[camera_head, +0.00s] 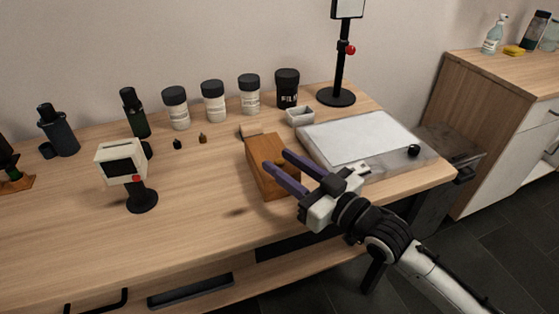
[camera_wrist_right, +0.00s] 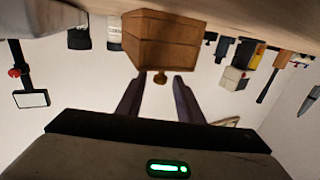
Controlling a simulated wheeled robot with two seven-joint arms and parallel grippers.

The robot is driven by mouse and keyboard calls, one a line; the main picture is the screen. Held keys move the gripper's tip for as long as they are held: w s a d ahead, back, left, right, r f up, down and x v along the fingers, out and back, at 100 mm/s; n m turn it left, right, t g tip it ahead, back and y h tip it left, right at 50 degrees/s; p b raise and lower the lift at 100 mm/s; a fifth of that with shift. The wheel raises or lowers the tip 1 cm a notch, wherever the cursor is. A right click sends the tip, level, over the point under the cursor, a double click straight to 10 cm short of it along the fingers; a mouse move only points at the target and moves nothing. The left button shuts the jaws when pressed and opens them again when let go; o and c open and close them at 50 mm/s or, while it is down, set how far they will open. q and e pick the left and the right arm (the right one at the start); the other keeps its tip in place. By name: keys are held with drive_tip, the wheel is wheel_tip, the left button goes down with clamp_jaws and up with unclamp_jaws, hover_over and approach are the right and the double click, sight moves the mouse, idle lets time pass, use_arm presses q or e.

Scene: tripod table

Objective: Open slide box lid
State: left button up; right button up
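The slide box (camera_head: 262,150) is a brown wooden box right of the table's middle. In the right wrist view, which looks upside down, the box (camera_wrist_right: 165,42) fills the upper middle, with a thin seam line across its face and a small brass knob (camera_wrist_right: 160,77). My right gripper (camera_head: 275,158) is open, its two purple fingers reaching over the box in the head view. In the wrist view the knob shows between the two fingertips, and no contact is visible. The fingers hide part of the box in the head view. My left gripper is not in view.
A grey slab with a white top (camera_head: 365,136) and black knob lies right of the box. Several jars (camera_head: 213,102) and a black stand (camera_head: 338,95) line the back. A small white viewer (camera_head: 121,162) stands left. Table between viewer and box is mostly clear.

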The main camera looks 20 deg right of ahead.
drive_tip(key=shift+w+a, duration=0.3)
drive_tip(key=shift+w, duration=0.35)
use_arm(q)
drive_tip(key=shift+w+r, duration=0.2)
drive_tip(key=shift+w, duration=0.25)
use_arm(e)
drive_tip(key=shift+w, duration=0.1)
clamp_jaws()
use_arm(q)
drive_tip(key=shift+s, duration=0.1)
